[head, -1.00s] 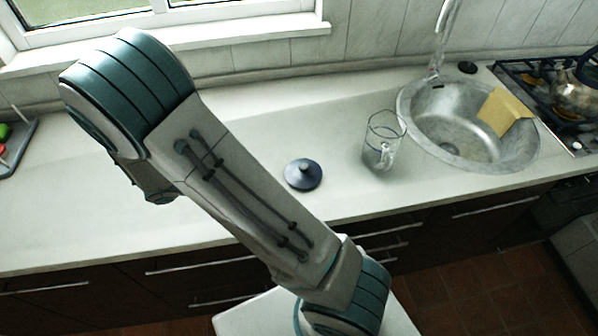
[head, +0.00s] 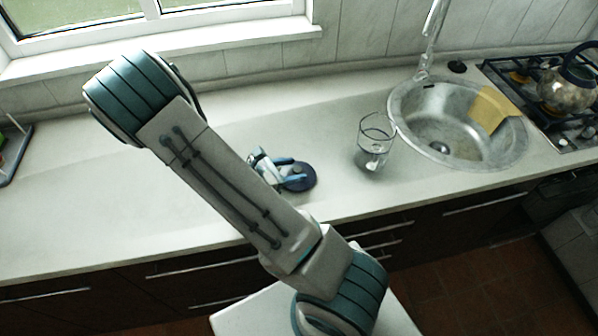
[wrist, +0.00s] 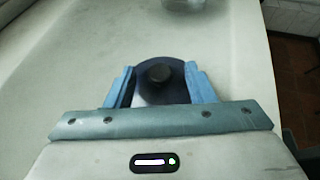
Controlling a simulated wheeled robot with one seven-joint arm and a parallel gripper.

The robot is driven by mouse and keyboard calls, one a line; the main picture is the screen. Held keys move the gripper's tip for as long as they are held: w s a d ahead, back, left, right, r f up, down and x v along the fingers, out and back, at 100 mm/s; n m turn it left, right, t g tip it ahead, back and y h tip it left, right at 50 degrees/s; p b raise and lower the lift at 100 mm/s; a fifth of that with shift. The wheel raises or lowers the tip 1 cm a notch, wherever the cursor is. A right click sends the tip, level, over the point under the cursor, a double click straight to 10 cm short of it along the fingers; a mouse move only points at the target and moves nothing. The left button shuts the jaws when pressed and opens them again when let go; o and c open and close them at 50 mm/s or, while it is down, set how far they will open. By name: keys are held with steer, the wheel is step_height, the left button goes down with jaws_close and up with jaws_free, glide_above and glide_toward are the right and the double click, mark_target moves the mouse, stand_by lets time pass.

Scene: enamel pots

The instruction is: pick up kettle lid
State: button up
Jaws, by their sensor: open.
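The kettle lid (head: 303,178) is a dark blue disc with a knob, lying on the counter left of the glass. In the wrist view the lid (wrist: 160,64) lies ahead of my gripper, its dark knob between the two blue fingers. My gripper (head: 292,176) is open at the lid, partly hidden behind my arm in the head view. In the wrist view my gripper (wrist: 162,84) has its fingers apart on either side of the knob, over the lid. I cannot tell whether they touch it. The kettle (head: 567,82) stands on the stove at the right.
A clear glass mug (head: 374,142) stands right of the lid. Beyond it is a round sink (head: 420,140) with a yellow cloth (head: 494,108) on its rim. A gas stove (head: 545,95) is at the far right. The counter (head: 80,210) is clear at the left.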

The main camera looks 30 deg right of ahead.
steer(key=shift+d+f, duration=0.15)
steer(key=shift+d, duration=0.25)
jaws_close()
step_height(320, 180, up, 2)
step_height(320, 180, up, 2)
steer(key=shift+r+b, duration=0.1)
steer(key=shift+b, duration=0.25)
steer(key=s+d+r+b, duration=0.4)
steer(key=s+d+r, duration=0.1)
steer(key=s+d, duration=0.1)
steer(key=shift+s+d+r+b, duration=0.2)
steer(key=shift+d+b, duration=0.1)
steer(key=shift+d, duration=0.05)
steer(key=shift+r+b, duration=0.1)
steer(key=shift+b, duration=0.35)
